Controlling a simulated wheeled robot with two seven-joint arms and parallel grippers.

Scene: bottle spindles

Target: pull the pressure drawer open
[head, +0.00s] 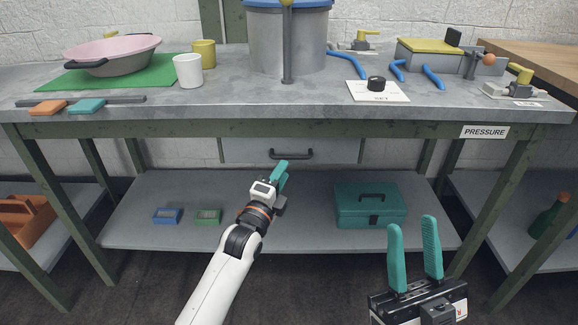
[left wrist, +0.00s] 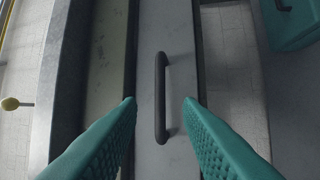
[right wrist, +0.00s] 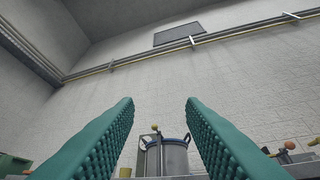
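The pressure drawer (head: 240,151) is a grey front under the workbench top, flush with the bench frame. Its dark bar handle (head: 291,154) also shows in the left wrist view (left wrist: 160,98), lying between the fingers. My left gripper (head: 281,171) is just below and in front of the handle; the left wrist view shows its teal fingers (left wrist: 160,100) apart, with no visible contact on the handle. My right gripper (head: 414,236) is open and empty at the lower right, fingers pointing up. A PRESSURE label (head: 485,132) is on the bench's right front edge.
The workbench top (head: 230,106) carries a metal pot (head: 270,40), a pink bowl (head: 115,52), mugs and valve parts. The lower shelf (head: 290,235) holds a teal toolbox (head: 370,205) and two small boxes. Bench legs stand at both sides.

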